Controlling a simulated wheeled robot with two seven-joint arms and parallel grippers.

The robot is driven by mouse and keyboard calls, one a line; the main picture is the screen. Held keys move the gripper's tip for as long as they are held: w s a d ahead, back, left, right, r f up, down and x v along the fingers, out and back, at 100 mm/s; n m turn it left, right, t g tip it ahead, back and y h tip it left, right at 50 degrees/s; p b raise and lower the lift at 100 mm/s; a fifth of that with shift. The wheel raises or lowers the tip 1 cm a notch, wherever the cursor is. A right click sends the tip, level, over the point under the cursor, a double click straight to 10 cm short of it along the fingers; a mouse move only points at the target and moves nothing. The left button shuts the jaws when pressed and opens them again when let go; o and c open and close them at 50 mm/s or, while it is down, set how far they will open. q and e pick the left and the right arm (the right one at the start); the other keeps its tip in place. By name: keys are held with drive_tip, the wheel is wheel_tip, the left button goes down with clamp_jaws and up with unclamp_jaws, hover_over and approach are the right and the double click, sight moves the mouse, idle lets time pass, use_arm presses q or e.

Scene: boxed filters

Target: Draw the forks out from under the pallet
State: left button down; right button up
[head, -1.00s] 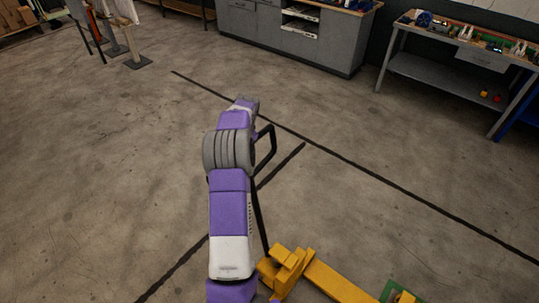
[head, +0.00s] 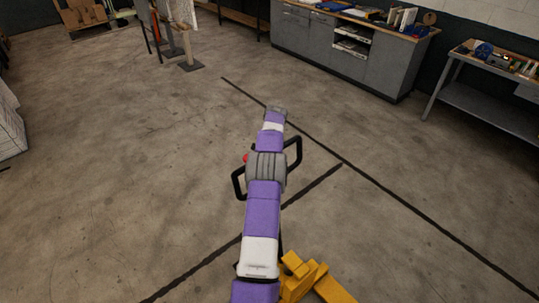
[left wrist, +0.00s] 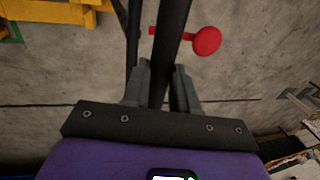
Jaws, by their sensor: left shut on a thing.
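The yellow pallet jack (head: 298,277) shows at the bottom edge of the head view, and part of it shows at the top left of the left wrist view (left wrist: 52,12). Its black loop handle (head: 297,153) shows on both sides of my purple arm. A red knob (left wrist: 207,41) sits beside the handle bar (left wrist: 171,35) in the left wrist view. My left gripper (left wrist: 162,70) is shut on that bar; the arm hides it in the head view. The forks' far ends and the pallet are out of the head view. My right gripper is not in view.
Black lines (head: 385,190) mark the open concrete floor. Grey cabinets (head: 345,50) and a workbench (head: 490,108) stand at the back right. A stand (head: 185,40) is at the back left. A pale stack (head: 8,125) stands at the left edge.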

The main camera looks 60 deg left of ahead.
use_arm(q)
drive_tip(key=shift+w+d+f, duration=0.15)
drive_tip(key=shift+d, duration=0.35)
drive_tip(key=c, duration=1.3)
unclamp_jaws()
drive_tip(key=shift+d, duration=0.1)
drive_tip(key=shift+c, duration=0.2)
drive_tip(key=o, duration=0.4)
drive_tip(key=shift+d, duration=0.25)
drive_tip(key=shift+o, duration=0.2)
drive_tip(key=shift+a, duration=0.1)
drive_tip(key=shift+a, duration=0.1)
drive_tip(key=v, duration=0.8)
drive_tip(key=shift+b, duration=0.4)
drive_tip(key=shift+f, duration=0.1)
